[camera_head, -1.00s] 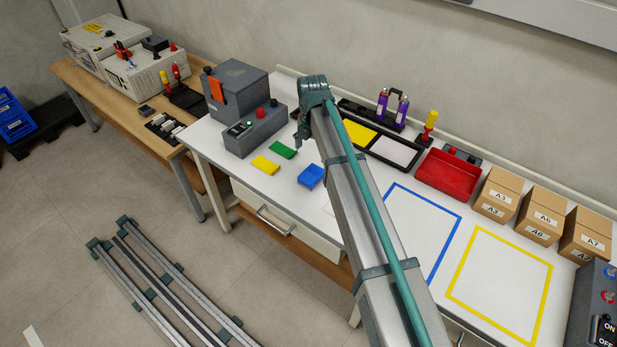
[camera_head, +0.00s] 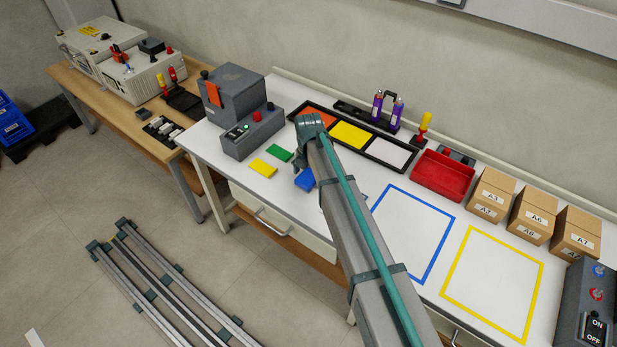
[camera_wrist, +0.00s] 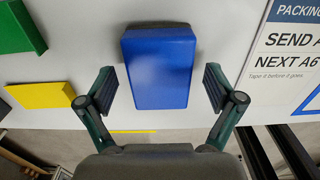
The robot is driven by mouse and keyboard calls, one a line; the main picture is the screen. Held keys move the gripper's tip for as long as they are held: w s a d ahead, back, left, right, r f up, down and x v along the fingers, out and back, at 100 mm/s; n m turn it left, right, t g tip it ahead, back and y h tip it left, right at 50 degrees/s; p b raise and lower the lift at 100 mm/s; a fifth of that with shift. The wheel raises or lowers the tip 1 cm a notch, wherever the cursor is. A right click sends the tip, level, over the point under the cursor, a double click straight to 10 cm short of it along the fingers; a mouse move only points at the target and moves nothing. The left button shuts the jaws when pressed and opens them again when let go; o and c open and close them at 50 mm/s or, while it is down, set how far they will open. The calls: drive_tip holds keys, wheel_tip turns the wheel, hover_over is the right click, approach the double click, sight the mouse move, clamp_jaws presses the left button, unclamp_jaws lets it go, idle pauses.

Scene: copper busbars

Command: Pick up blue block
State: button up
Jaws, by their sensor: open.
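The blue block (camera_head: 304,180) lies on the white table, partly hidden by my arm in the head view. In the wrist view the blue block (camera_wrist: 159,68) sits flat, with its near end between the two fingertips. My gripper (camera_wrist: 160,88) is open, one finger on each side of the block, with a gap on both sides. I cannot tell how high the fingertips are above the table. In the head view the fingers are mostly hidden behind my arm.
A green block (camera_head: 279,153) and a yellow block (camera_head: 263,168) lie left of the blue one. A grey machine (camera_head: 238,105) stands behind them. A tray with orange, yellow and white squares (camera_head: 352,135) is at the back. A printed packing sheet (camera_wrist: 290,60) lies to the right.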

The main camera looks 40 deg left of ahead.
drive_tip(key=shift+f, duration=0.25)
drive_tip(key=c, duration=1.3)
drive_tip(key=shift+r, duration=0.15)
drive_tip(key=shift+r+b, duration=0.35)
drive_tip(key=shift+r, duration=0.05)
wheel_tip(320, 180, up, 2)
drive_tip(key=shift+s+r+b, duration=0.1)
drive_tip(key=shift+b, duration=0.45)
drive_tip(key=s+d+r+b, duration=0.1)
drive_tip(key=s+d+r, duration=0.1)
drive_tip(key=s+r, duration=0.1)
drive_tip(key=s+d+r+b, duration=0.1)
drive_tip(key=s+d+r, duration=0.2)
drive_tip(key=s, duration=0.2)
drive_tip(key=s+d+r+b, duration=0.1)
drive_tip(key=s+d+r, duration=0.1)
drive_tip(key=s+r, duration=0.1)
drive_tip(key=shift+s+d+r, duration=0.2)
drive_tip(key=shift+s+r, duration=0.2)
